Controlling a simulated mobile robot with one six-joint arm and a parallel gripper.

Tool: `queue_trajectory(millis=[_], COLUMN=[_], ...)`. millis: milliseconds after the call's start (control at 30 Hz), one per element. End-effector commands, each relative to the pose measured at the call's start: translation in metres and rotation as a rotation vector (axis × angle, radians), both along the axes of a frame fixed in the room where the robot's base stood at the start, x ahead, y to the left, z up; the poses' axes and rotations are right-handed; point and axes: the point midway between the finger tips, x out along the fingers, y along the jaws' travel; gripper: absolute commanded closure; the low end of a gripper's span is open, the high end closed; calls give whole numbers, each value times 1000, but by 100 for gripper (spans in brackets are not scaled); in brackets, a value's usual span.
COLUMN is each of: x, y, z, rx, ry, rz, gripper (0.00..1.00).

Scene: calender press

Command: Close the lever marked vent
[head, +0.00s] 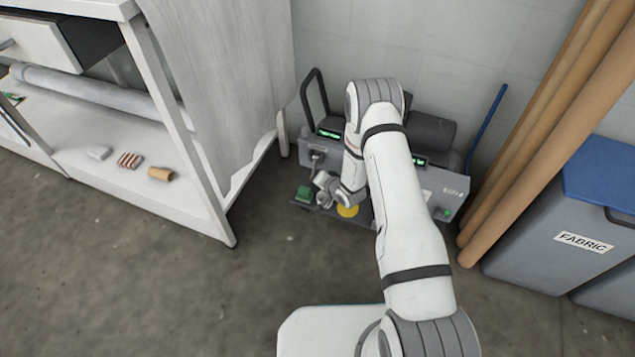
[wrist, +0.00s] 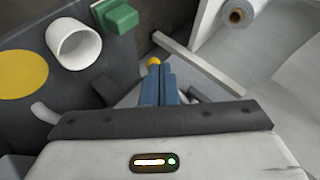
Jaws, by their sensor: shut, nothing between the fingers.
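The grey press (head: 440,185) stands against the back wall, partly hidden behind my arm. My gripper (wrist: 154,64) is shut and empty, its blue fingers together, beside the press's left end. A small dark handle (head: 316,156) stands on the left of the press front, close to my wrist. I cannot read a vent mark, so I cannot tell which part is the vent lever. In the wrist view a dark piece (wrist: 104,90) and a pale curved piece (wrist: 45,112) show near the fingers, partly hidden by my gripper body.
A green block (wrist: 117,17), a white cup-like ring (wrist: 73,45) and a yellow disc (wrist: 22,75) are on the press. A white shelf table (head: 215,205) stands left. Cardboard tubes (head: 545,140) and a fabric bin (head: 560,220) stand right. Floor in front is clear.

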Motion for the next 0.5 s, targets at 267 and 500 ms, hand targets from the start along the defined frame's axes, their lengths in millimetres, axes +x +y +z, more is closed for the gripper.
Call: queue_trajectory(millis=[267, 500], x=[0, -8], y=[1, -5], z=[2, 4], rx=[0, 0], ry=[1, 2], rz=[1, 0], gripper=[100, 100])
